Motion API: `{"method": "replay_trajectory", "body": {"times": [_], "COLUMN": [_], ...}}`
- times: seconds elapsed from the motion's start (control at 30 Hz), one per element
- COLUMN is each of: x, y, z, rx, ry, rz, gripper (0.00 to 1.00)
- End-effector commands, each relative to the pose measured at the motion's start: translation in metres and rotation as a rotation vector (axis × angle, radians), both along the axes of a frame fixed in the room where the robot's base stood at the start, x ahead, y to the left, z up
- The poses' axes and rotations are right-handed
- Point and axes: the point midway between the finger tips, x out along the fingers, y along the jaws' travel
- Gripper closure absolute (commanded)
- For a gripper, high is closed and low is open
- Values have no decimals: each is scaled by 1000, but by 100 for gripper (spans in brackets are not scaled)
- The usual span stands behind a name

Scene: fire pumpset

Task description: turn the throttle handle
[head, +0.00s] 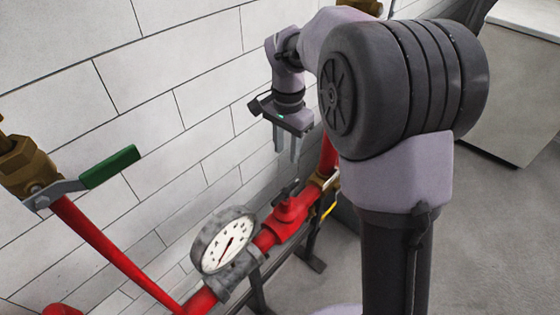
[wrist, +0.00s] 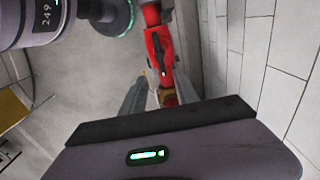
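A small dark handle (head: 287,190) sits on top of a red valve body (head: 291,211) on the red pipe in the head view. I take it for the throttle handle. My gripper (head: 285,157) points down above the valve, close to the white wall. Its two fingers are apart with nothing between them, and it does not appear to touch the handle. The fingers also show in the wrist view (wrist: 160,88).
A round pressure gauge (head: 224,243) stands on the pipe left of the valve. A green lever (head: 110,167) on a brass valve is at the far left. A yellow lever (head: 329,210) is right of the red valve. The white brick wall (head: 150,110) runs close behind.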

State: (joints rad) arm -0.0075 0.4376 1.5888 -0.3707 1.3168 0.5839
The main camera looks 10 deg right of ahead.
Motion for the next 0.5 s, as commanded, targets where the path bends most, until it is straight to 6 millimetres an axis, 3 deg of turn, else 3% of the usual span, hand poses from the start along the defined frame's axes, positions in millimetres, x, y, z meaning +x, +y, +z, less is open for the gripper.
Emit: {"method": "replay_trajectory", "body": {"times": [0.3,0.5], "x": [-2,-1], "y": [0,0], "z": [-99,-141], "rx": [1,2], "ry": [4,1], "rz": [2,2], "gripper": [64,64]}}
